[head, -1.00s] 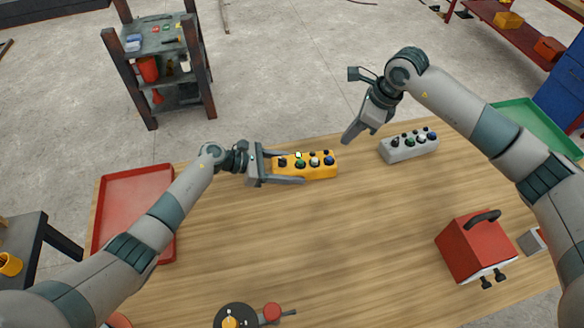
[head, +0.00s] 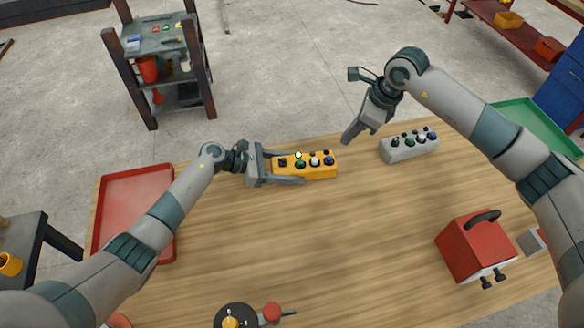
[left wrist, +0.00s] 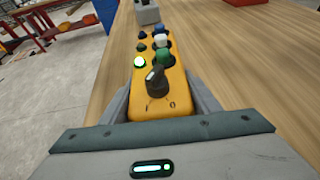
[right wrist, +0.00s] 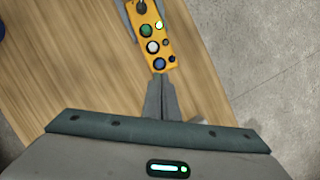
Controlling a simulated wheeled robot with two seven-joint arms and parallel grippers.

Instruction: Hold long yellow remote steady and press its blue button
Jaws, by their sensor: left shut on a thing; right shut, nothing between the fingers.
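The long yellow remote (head: 318,172) lies on the wooden table near its far edge. The blue button (head: 329,160) is at the far right end, also seen in the right wrist view (right wrist: 159,63). My right gripper (head: 348,139) is shut and empty, above and to the right of the remote. In the right wrist view its fingertips (right wrist: 159,78) appear just below the blue button.
A grey remote (head: 408,148) with similar buttons stands to the right. A red box (head: 474,250) with a dark handle is at the right. A red tray (head: 120,190) is at the left, a green tray (head: 530,120) at the far right. The table's middle is clear.

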